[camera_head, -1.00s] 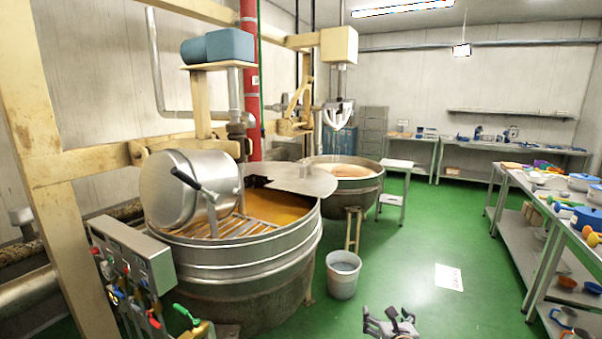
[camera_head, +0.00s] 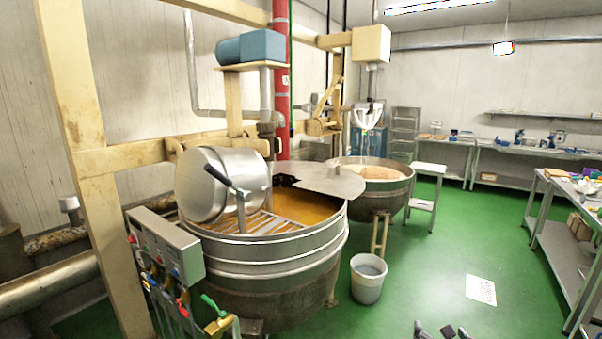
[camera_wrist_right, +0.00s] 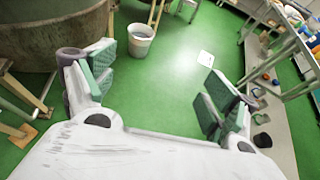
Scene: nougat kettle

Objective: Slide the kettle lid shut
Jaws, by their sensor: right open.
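The large steel kettle (camera_head: 270,260) stands left of centre in the head view, with orange-brown contents under a slatted grate. A flat metal lid plate (camera_head: 322,180) covers its back right part, and the front and left part of the opening is uncovered. A shiny drum with a black handle (camera_head: 222,185) sits tilted over the kettle's left side. My right gripper (camera_wrist_right: 150,90) is open and empty in the right wrist view, above the green floor. Its tips barely show at the bottom edge of the head view (camera_head: 441,331). My left gripper is not in view.
A second kettle (camera_head: 375,185) stands behind, with a grey bucket (camera_head: 368,280) on the floor before it. A control box (camera_head: 165,245) is at the near left.

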